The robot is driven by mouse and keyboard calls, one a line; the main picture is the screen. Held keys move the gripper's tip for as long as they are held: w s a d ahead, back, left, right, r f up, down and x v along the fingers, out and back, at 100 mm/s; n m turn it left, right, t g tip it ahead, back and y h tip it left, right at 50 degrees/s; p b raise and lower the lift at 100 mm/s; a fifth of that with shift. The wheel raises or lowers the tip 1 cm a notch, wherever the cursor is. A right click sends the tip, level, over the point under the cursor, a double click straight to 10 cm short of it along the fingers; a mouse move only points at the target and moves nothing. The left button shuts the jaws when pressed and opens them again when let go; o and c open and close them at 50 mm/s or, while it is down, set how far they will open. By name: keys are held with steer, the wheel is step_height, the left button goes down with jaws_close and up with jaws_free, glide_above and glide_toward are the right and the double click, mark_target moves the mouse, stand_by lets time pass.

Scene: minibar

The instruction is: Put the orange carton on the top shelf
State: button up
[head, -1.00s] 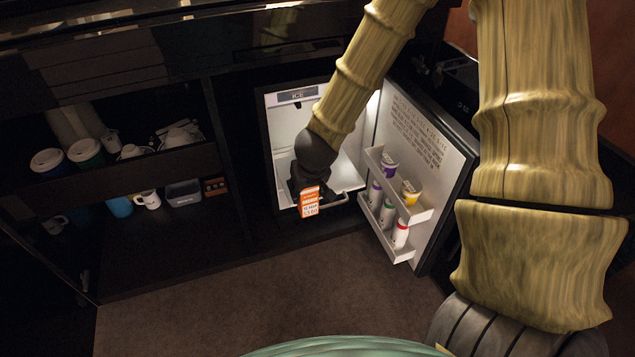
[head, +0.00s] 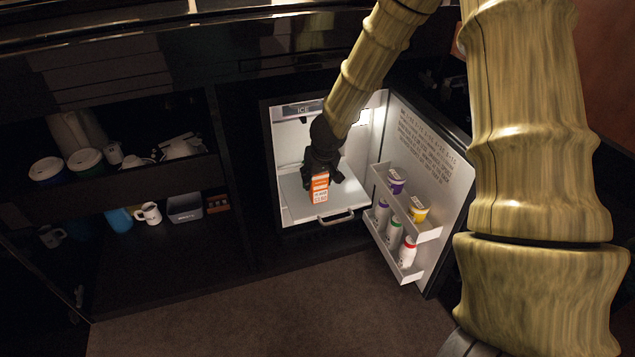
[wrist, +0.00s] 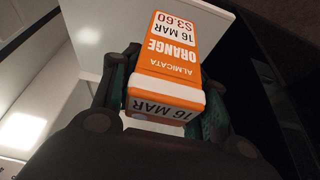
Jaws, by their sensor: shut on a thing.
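The orange carton (head: 319,190) is an orange and white box held upright by my gripper (head: 322,172), at the mouth of the open minibar fridge (head: 266,150). In the wrist view the carton (wrist: 172,62) sits between the two fingers of my gripper (wrist: 165,95), with its orange label towards the camera. A white shelf (head: 290,207) with a front handle lies below and around the carton in the head view. I cannot tell whether the carton touches it. My gripper and forearm hide part of the fridge's inside.
The fridge door (head: 430,160) stands open to the right, its racks holding several small bottles and a yellow-labelled tub (head: 418,209). To the left, a dark cabinet holds cups, a white mug (head: 149,213) and a grey bin (head: 185,207). The carpet (head: 260,310) in front is clear.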

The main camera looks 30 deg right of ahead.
steer(key=f+b, duration=0.1)
steer(key=w+d+f+b, duration=0.1)
steer(key=w+f+b, duration=0.1)
steer(key=shift+w+d+f, duration=0.2)
steer(key=shift+d+f, duration=0.1)
steer(key=shift+f, duration=0.1)
steer(key=shift+f, duration=0.1)
stand_by(0.5)
steer(key=o, duration=1.2)
steer(key=shift+c, duration=0.2)
